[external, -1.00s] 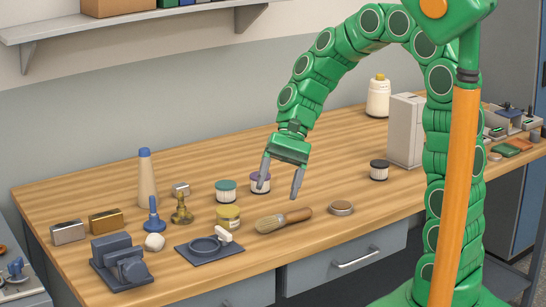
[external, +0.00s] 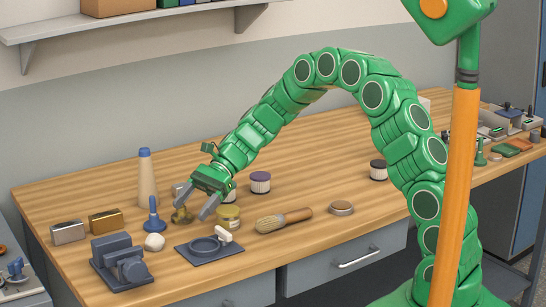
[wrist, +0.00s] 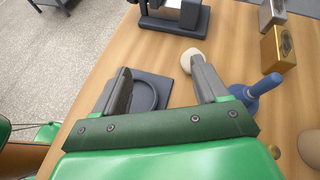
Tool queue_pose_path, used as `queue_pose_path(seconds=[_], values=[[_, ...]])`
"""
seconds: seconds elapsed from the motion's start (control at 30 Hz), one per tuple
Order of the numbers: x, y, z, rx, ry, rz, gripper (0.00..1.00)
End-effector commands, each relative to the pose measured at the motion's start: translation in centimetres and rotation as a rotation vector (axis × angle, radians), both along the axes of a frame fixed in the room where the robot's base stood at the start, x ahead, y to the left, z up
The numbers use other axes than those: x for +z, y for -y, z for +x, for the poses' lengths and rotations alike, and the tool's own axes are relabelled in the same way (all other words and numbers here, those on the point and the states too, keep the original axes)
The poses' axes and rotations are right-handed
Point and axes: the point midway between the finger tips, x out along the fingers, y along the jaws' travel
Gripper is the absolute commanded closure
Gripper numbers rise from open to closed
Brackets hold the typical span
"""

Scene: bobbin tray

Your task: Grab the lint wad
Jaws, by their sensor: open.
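The lint wad (external: 154,242) is a small off-white lump on the wooden table, between the blue-handled tool and the dark square tray in the external view. In the wrist view the lint wad (wrist: 187,62) shows just beyond the tip of the right-hand finger, which hides part of it. My gripper (external: 190,212) is open and empty, above the table, to the right of the wad and near the brass piece. In the wrist view my gripper (wrist: 157,68) has its fingers wide apart, with the tray between them.
The dark tray (external: 185,250) with a round dish is right of the wad. The blue-handled tool (external: 153,217) stands close behind it. A dark grey device (external: 110,252) is to its left.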

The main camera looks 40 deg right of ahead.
Motion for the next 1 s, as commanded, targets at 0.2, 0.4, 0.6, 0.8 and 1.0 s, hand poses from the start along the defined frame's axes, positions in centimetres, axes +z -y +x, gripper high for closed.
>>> queue_pose_path(seconds=[0.2, 0.4, 0.6, 0.8, 1.0], values=[[-3.3, -1.6, 3.3, -0.093, -0.099, 0.027, 0.27], [-4.6, -2.2, 4.7, -0.136, -0.144, 0.039, 0.27], [-5.2, -3.0, 4.7, -0.144, -0.153, 0.041, 0.27], [-5.9, -4.5, 4.3, -0.144, -0.153, 0.04, 0.27], [-6.6, -5.6, 4.1, -0.144, -0.152, 0.04, 0.27]])
